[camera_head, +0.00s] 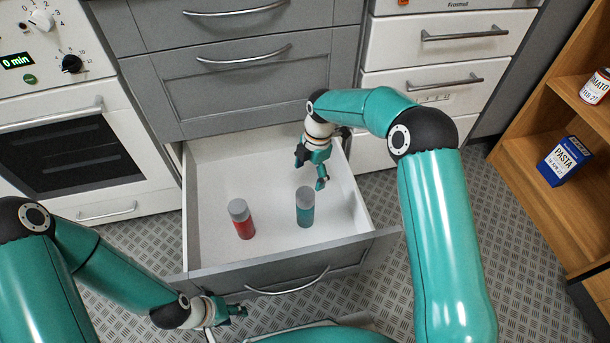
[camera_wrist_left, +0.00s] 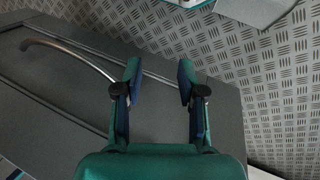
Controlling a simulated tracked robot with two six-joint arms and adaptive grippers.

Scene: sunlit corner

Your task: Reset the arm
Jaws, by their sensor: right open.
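My right gripper (camera_head: 318,176) is open above the inside of the pulled-out drawer (camera_head: 210,251), near the back of the teal shaker. My left gripper (camera_head: 243,312) is low in front of the drawer's front panel, left of the drawer handle (camera_head: 290,286). In the left wrist view its two fingers (camera_wrist_left: 160,82) are apart with nothing between them. The drawer front and its curved handle (camera_wrist_left: 75,58) show behind and to the left of those fingers.
A red shaker (camera_head: 242,222) and a teal shaker (camera_head: 305,208) with grey caps stand in the drawer. An oven (camera_head: 70,150) is at left. A wooden shelf (camera_head: 540,200) at right holds a blue pasta box (camera_head: 563,161) and a tomato can (camera_head: 597,87). Patterned metal floor surrounds the drawer.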

